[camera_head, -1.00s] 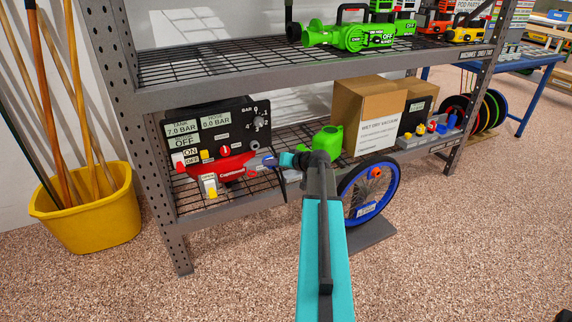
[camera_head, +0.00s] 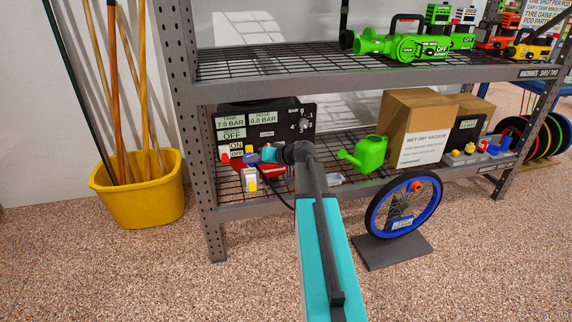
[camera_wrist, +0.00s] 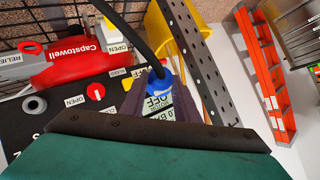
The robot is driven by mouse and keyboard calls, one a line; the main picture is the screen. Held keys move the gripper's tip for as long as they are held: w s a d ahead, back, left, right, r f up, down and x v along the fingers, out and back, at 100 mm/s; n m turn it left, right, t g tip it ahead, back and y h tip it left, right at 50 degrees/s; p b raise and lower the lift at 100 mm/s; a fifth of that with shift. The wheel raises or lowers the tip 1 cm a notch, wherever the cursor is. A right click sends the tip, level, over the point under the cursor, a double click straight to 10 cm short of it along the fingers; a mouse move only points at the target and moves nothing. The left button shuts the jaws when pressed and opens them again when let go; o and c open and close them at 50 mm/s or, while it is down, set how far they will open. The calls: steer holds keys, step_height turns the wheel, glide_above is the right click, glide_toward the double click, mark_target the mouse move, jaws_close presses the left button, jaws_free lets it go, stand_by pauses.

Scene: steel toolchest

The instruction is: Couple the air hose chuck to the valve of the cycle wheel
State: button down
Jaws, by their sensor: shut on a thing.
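My gripper (camera_wrist: 158,98) is shut on the blue air hose chuck (camera_wrist: 161,80) in the wrist view. The black hose (camera_wrist: 143,35) runs up from the chuck out of the picture. The cycle wheel (camera_head: 373,213), with a blue rim and black tyre, stands upright to the right, apart from the gripper. I cannot make out the valve.
The compressor's black panel (camera_head: 290,115) and red tank (camera_wrist: 77,62) are on the lower shelf. A green watering can (camera_head: 371,153) and cardboard box (camera_head: 408,115) stand farther right. The wheel's grey base (camera_head: 392,252) is on the floor. A yellow bucket (camera_head: 143,203) stands left. Floor in front is clear.

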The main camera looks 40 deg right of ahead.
steer(key=a+r+m+h, duration=0.1)
steer(key=a+r, duration=0.3)
steer(key=a, duration=0.6)
steer(key=w+a+r+m+h, duration=0.1)
steer(key=a+r, duration=0.4)
steer(key=a, duration=0.5)
steer(key=w+a+r+m+h, duration=0.1)
steer(key=a+r, duration=0.4)
steer(key=a, duration=0.5)
steer(key=shift+r, duration=0.1)
